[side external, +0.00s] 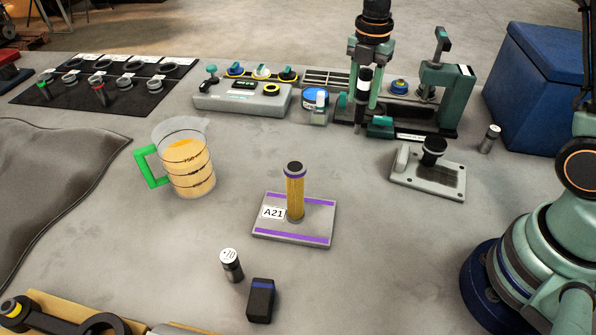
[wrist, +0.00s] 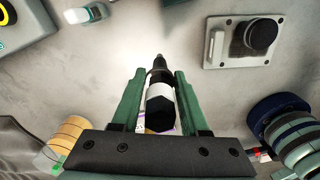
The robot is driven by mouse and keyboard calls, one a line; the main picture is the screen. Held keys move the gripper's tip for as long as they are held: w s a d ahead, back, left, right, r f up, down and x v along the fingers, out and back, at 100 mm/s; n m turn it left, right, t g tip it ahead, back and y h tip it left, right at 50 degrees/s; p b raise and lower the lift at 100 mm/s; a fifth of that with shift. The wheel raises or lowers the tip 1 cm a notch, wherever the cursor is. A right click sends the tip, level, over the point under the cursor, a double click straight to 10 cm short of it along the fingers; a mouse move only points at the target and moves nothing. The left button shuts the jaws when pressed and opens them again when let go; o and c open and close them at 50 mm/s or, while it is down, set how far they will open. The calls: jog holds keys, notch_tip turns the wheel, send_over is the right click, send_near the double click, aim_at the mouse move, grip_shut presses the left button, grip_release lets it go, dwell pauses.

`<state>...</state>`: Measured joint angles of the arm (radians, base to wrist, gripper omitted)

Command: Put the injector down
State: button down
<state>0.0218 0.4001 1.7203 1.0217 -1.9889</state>
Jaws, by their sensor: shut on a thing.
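My gripper (side external: 363,97) is raised in front of the green bench fixture in the side view, its fingers pointing down. It is shut on the injector (side external: 364,84), a dark slim body with a white band, held upright with its narrow tip down. In the wrist view the injector (wrist: 160,95) sits between the two green fingers of my gripper (wrist: 160,80), its tip pointing away over bare grey bench. The injector appears clear of the bench, though its exact height is hard to tell.
A plate labelled A21 (side external: 262,232) carries a brass column (side external: 295,195). A grey plate with a black socket (side external: 432,155) is at right. A jug (side external: 185,165), a +70 cylinder (side external: 230,265) and a dark block (side external: 261,300) stand nearby. Bare bench (side external: 360,240) lies between.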

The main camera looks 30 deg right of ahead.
aim_at(357, 133)
jog(key=shift+f, duration=3)
jog(key=shift+f, duration=0.1)
jog(key=shift+f, duration=0.1)
jog(key=shift+c, duration=2.1)
grip_release()
